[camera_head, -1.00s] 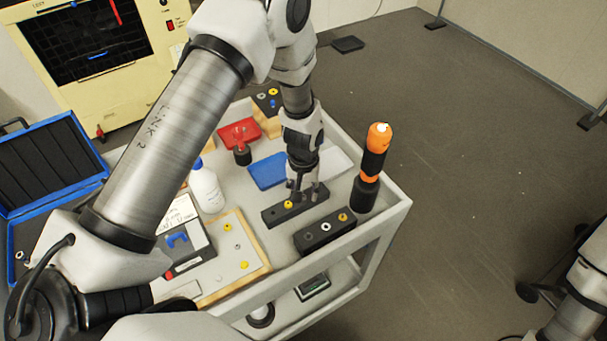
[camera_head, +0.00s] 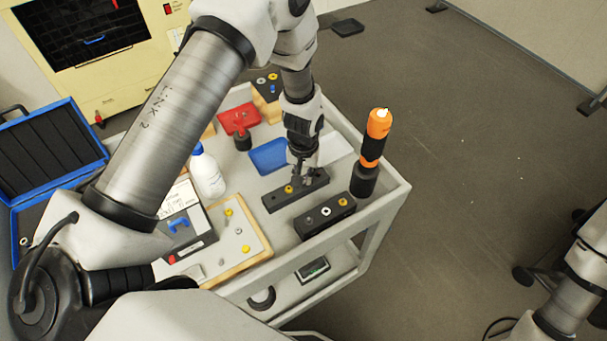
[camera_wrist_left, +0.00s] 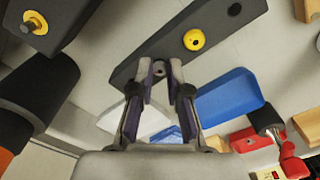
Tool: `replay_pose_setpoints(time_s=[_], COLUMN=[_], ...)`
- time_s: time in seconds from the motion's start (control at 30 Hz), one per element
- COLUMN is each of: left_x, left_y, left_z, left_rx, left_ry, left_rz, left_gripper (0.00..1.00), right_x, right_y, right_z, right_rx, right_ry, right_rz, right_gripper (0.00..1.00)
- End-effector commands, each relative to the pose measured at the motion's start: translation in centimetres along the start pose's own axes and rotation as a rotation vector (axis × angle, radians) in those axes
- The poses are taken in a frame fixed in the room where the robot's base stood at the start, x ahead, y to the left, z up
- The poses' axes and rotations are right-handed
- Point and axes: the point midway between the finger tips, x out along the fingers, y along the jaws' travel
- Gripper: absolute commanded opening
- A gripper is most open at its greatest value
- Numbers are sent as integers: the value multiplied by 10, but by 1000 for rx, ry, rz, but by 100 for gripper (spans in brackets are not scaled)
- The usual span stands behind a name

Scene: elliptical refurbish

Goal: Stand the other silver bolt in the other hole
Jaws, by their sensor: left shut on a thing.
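My left gripper (camera_head: 305,179) is at the right end of the farther black block (camera_head: 270,204). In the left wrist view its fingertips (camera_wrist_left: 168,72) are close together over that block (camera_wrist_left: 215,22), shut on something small. This looks like the silver bolt, but the fingers hide most of it, and I cannot tell whether it is in the hole. A yellow bolt (camera_wrist_left: 194,40) stands in the block's middle, and an empty-looking dark hole (camera_wrist_left: 234,9) is at the far end. My right gripper is out of view.
An orange-black screwdriver (camera_head: 376,140) stands upright in a dark holder at the cart's right. A wooden-edged tray (camera_head: 262,240) with small parts lies at left.

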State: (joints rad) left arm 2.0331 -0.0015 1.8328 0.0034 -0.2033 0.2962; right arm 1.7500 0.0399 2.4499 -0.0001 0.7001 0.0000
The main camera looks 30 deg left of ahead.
Motion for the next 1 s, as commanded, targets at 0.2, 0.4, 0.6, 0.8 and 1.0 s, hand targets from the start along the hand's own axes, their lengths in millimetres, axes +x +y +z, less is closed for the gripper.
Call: replay_pose_setpoints(time_s=[0.2,0.4,0.6,0.8,1.0], left_x=[-11,-18,-25,-27,-27], left_y=[1,1,1,0,0], left_z=[-3,-3,-3,-2,-1], left_rx=[0,0,0,0,0], left_ry=[8,9,7,5,4], left_rz=[3,3,2,2,1], left_gripper=[0,0,0,0,0], right_x=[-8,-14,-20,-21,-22], right_y=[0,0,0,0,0], right_z=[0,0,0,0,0], right_rx=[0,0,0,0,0], right_ry=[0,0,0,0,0], right_rz=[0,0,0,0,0], right_gripper=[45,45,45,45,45])
